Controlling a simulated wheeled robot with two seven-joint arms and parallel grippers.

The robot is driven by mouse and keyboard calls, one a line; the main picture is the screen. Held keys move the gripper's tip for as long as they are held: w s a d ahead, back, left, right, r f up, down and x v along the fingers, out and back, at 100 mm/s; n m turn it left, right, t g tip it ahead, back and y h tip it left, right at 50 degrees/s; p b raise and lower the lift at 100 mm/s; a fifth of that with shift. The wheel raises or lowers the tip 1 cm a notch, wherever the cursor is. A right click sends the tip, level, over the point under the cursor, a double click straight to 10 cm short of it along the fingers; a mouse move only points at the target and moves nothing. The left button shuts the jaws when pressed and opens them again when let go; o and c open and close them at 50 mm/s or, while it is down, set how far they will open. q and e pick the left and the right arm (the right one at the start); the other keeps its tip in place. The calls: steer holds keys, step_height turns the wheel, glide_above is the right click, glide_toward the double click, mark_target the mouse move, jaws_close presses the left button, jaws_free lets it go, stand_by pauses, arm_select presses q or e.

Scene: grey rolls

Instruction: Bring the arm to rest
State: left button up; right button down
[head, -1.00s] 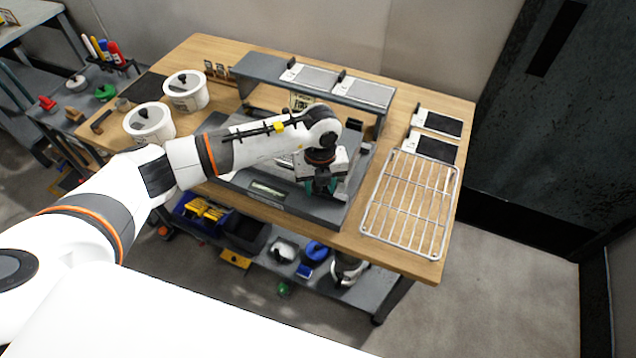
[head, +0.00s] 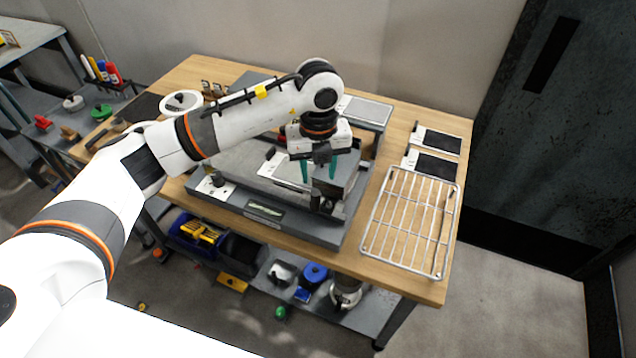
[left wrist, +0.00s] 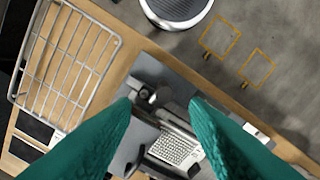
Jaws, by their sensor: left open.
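My left arm (head: 240,118) comes in from the left over the wooden workbench (head: 425,285). My left gripper (head: 319,172) points down above the grey machine (head: 265,212) on the bench. Its two green fingers are apart with nothing seen between them. In the left wrist view the green fingers (left wrist: 160,105) frame part of the machine below. The arm hides part of the machine and of the shelf behind it. My right gripper is not in view.
A wire rack (head: 410,220) lies right of the machine. Two dark-faced plates (head: 437,140) lie behind it. A grey raised shelf (head: 368,112) stands at the back. A white pot (head: 183,101) stands at the back left. Bins (head: 196,232) sit on the lower shelf.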

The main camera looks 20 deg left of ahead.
arm_select(q)
steer(key=shift+r, duration=0.25)
